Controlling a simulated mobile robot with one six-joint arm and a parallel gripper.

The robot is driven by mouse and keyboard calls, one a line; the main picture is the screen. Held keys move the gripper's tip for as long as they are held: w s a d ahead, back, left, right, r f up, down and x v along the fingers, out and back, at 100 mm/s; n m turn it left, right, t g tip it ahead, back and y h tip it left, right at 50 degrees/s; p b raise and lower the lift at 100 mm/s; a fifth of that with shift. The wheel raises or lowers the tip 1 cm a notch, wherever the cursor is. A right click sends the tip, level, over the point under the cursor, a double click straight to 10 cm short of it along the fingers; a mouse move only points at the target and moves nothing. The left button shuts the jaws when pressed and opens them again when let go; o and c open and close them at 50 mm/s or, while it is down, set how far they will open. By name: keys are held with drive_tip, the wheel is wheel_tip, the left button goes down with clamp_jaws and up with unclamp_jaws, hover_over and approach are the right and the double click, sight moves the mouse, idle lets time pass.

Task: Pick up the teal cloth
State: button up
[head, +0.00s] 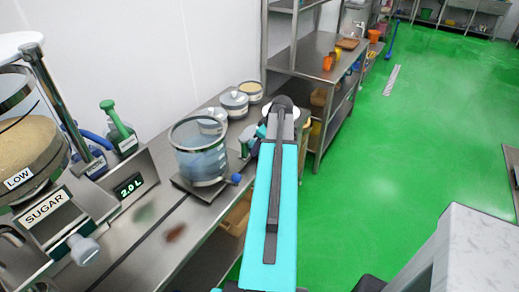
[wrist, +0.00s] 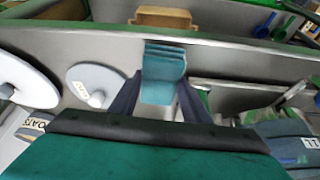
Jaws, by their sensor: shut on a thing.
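The teal cloth (wrist: 164,70) is folded in layers and shows in the upper middle of the wrist view. My gripper (wrist: 160,92) is shut on it, with one dark finger at each side of the cloth. In the head view my own arm covers most of the gripper and I cannot make out the cloth clearly.
The steel counter (head: 150,262) holds a clear jug of bluish liquid (head: 200,160), a sugar dispenser (head: 30,150) and lidded canisters (head: 234,103). A steel shelf rack (head: 312,60) stands beyond. A wooden box (wrist: 165,17) shows in the wrist view. Green floor (head: 430,120) is open at right.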

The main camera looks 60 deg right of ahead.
wheel_tip(320, 180, up, 2)
drive_tip(key=shift+r+b, duration=0.1)
drive_tip(key=shift+b, duration=0.4)
drive_tip(key=s+d+r+b, duration=0.1)
drive_tip(key=s+d+b, duration=0.1)
drive_tip(key=s, duration=0.5)
drive_tip(key=s+d+r+b, duration=0.1)
drive_tip(key=s+d+b, duration=0.1)
drive_tip(key=s, duration=0.6)
drive_tip(key=shift+s+d, duration=0.2)
drive_tip(key=shift+d, duration=0.05)
drive_tip(key=o, duration=0.5)
drive_tip(key=c, duration=0.4)
drive_tip(key=shift+w+a, duration=0.1)
drive_tip(key=shift+a, duration=0.1)
